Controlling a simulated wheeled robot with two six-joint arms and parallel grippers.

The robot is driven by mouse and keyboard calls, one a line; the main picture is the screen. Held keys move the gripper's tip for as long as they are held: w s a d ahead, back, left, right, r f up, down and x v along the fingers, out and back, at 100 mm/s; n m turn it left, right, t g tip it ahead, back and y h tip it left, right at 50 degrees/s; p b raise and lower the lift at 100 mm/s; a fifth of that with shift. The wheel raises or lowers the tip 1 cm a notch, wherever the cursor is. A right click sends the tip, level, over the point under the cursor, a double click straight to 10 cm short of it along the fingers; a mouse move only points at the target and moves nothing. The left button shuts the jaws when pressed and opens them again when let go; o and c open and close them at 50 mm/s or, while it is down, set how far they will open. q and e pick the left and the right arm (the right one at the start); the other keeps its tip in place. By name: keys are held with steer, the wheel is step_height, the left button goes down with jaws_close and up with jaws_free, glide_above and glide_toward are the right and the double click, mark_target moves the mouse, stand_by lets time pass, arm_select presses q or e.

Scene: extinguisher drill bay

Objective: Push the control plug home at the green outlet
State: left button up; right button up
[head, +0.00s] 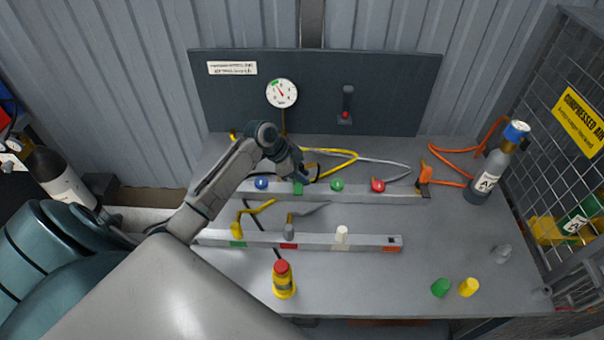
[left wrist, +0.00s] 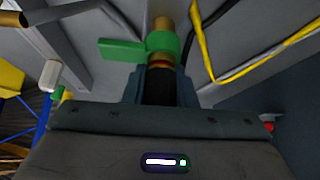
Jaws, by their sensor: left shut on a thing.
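My left gripper (head: 302,178) is over the back rail, coming in from the left. In the left wrist view its jaws (left wrist: 160,88) are shut on a dark plug body (left wrist: 160,86), which I take as the control plug. Directly ahead of the plug is a brass fitting with a green collar and flat green tag (left wrist: 122,49). The green tag also shows below the gripper in the head view (head: 298,188). Whether the plug is fully seated, and where plug and outlet meet, I cannot tell. My right gripper is not in view.
The back rail (head: 400,194) also carries blue (head: 261,184), green (head: 337,184) and red (head: 378,185) knobs. Yellow and grey hoses lie behind it. The front rail (head: 365,241) holds several fittings. A yellow-red object (head: 283,281) stands nearer. The bench's right middle is clear.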

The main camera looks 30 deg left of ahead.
arm_select(q)
steer(key=shift+s+f, duration=0.1)
steer(key=shift+f, duration=0.2)
steer(key=o, duration=1.1)
steer(key=shift+f, duration=0.1)
steer(key=shift+w+a+f, duration=0.15)
steer(key=shift+w+f, duration=0.05)
steer(key=shift+s+r, duration=0.1)
steer(key=shift+s, duration=0.05)
